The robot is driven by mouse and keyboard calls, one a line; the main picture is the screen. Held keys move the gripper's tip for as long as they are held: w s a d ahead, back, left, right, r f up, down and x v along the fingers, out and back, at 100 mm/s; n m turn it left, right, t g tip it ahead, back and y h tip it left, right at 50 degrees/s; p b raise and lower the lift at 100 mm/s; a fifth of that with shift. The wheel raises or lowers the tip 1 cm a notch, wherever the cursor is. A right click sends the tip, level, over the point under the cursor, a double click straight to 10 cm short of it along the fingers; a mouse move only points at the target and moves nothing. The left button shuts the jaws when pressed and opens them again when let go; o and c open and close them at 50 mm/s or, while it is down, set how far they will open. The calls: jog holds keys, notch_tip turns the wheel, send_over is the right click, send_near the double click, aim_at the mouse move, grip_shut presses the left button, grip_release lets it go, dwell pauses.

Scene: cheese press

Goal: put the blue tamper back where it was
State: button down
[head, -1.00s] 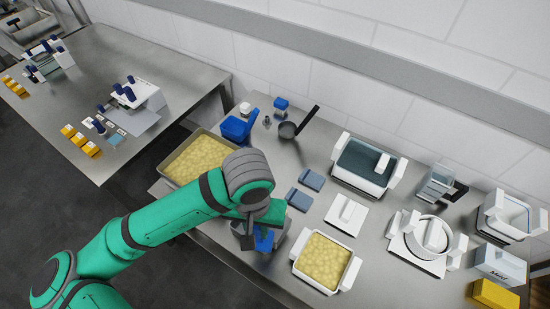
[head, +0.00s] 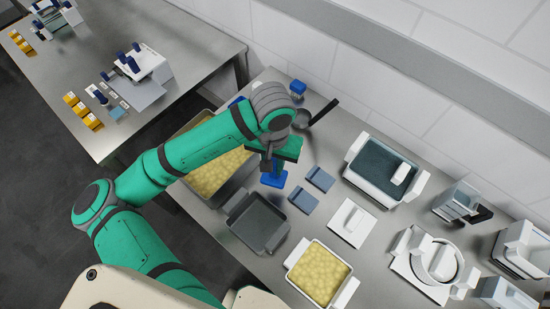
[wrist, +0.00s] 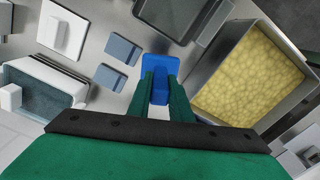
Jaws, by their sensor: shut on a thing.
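The blue tamper (head: 274,179) hangs below my gripper (head: 272,160) in the head view, over the table between the large curd tray and the two grey-blue blocks. In the wrist view the tamper (wrist: 160,72) lies between the two green fingers of my gripper (wrist: 159,92), which are shut on it. Its flat blue plate points away from the wrist. I cannot tell whether the plate touches the table. My arm hides part of the large tray and the table behind it.
The large curd tray (head: 243,178) is left of the tamper. An empty grey tray (head: 229,232) and a white curd mould (head: 292,264) stand nearer. Two grey-blue blocks (head: 320,179) (head: 303,200) lie to the right. A dark-handled pan (head: 302,118) and a small blue item (head: 298,87) are behind.

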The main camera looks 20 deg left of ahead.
jog(key=w+a+f, duration=0.2)
jog(key=w+f, duration=0.5)
jog(key=f, duration=0.3)
jog(key=shift+f, duration=0.1)
jog(key=c, duration=1.6)
grip_release()
jog(key=shift+s+a, duration=0.1)
notch_tip(320, 180, up, 12)
jog(key=shift+r, duration=0.15)
